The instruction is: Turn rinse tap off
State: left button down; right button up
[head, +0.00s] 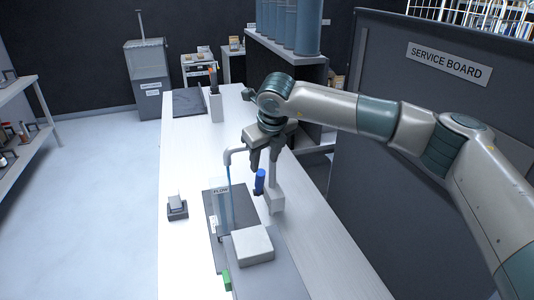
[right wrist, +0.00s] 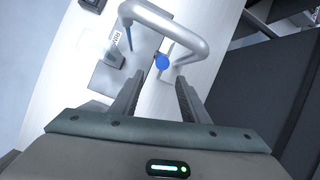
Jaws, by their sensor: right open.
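The rinse tap's grey bent spout (head: 237,153) stands over the bench, with a thin blue stream (head: 228,172) coming down from its end. Its blue handle (head: 260,181) sits on the side of the pale post (head: 273,195). In the right wrist view the blue handle (right wrist: 162,62) shows as a round end just beyond the fingers, under the curved spout (right wrist: 165,22). My right gripper (head: 264,166) is open above the handle; in the right wrist view its fingers (right wrist: 158,90) are apart with nothing between them. My left gripper is not in view.
A clear column marked FLOW (head: 222,208) and a pale block (head: 253,245) stand on the dark base in front of the tap. A small dark stand (head: 177,209) is at left. The service board (head: 445,110) rises at right. The bench's left side is mostly clear.

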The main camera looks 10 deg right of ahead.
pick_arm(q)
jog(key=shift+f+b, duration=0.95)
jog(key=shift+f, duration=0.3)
pick_arm(e)
jog(key=shift+v, duration=2.9)
